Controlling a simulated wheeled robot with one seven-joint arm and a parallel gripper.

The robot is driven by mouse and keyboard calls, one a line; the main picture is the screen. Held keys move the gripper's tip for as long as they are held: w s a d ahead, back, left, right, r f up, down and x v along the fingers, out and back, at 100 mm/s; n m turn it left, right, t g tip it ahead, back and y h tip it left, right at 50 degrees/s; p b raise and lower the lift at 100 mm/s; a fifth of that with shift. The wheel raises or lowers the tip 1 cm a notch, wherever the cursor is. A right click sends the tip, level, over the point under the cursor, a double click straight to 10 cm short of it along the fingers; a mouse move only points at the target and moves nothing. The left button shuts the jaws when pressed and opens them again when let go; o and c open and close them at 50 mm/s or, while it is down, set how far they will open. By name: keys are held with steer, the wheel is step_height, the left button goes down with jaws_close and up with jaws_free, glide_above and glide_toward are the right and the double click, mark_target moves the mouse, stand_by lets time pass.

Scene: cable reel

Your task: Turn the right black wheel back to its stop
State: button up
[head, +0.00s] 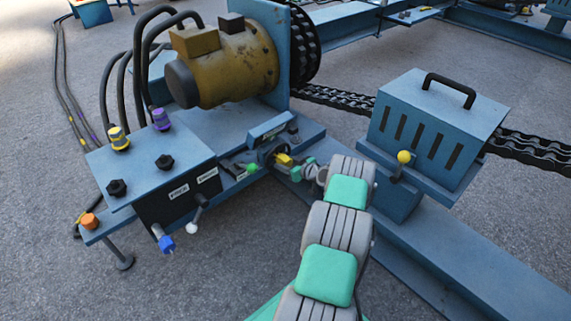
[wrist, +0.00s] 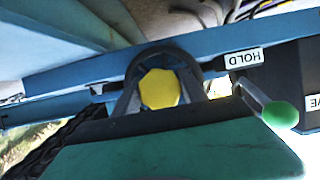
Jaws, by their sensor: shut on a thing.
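Two small black wheels sit on top of the blue box at the left of the head view: the right black wheel (head: 165,161) and a left black wheel (head: 116,188). My gripper (head: 281,159) is well to the right of both, down by the labelled lever rail. It is shut on a yellow piece (head: 285,159). In the wrist view my gripper's dark fingers (wrist: 160,75) arch around this yellow piece (wrist: 158,89). How the piece is mounted cannot be told. Neither black wheel shows clearly in the wrist view.
A green-knobbed lever (wrist: 280,115) stands close beside my gripper, by a HOLD label (wrist: 245,58). Blue-tipped (head: 167,243) and white-tipped (head: 192,228) levers stick out of the box front. A yellow motor (head: 225,65) is behind. A slotted blue cover (head: 430,130) stands to the right.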

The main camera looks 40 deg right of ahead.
steer(key=shift+a, duration=0.1)
jaws_close()
